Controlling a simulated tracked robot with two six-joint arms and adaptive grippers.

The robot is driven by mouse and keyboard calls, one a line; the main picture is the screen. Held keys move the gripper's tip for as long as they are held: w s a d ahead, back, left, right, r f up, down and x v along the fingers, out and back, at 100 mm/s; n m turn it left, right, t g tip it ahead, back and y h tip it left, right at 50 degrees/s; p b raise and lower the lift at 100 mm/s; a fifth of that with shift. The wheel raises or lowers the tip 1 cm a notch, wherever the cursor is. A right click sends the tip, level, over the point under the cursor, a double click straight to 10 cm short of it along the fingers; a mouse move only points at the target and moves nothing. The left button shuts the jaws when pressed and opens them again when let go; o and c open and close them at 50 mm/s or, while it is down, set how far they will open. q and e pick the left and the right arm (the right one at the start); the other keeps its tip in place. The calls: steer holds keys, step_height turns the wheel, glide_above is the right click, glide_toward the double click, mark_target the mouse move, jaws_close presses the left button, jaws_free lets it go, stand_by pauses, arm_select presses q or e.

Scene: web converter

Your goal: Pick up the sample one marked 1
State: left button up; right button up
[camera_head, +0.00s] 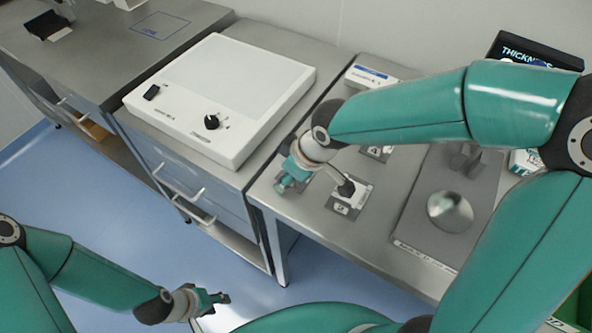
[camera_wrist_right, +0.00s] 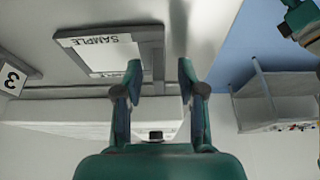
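My right gripper (camera_head: 287,183) hangs over the left edge of the steel table, beside the sample stands. In the right wrist view its two fingers (camera_wrist_right: 162,78) are apart with nothing between them. A grey-framed plate lettered SAMPLE (camera_wrist_right: 100,52) lies beyond the fingers, to the left. A tag that reads 3 (camera_wrist_right: 12,80) is at the left edge there. In the head view a small stand with a tag (camera_head: 342,208) is right of the gripper; its number is unclear. No tag marked 1 can be read. My left gripper (camera_head: 212,300) is low over the floor, its finger gap unclear.
A white machine with a black knob (camera_head: 222,100) stands on the left cabinet. A grey plate with a shiny round disc (camera_head: 450,211) is on the right of the table. A THICKNESS display (camera_head: 528,50) stands behind. Blue floor (camera_head: 100,195) lies open in front.

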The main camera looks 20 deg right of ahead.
jaws_close()
steer(key=shift+r, duration=0.15)
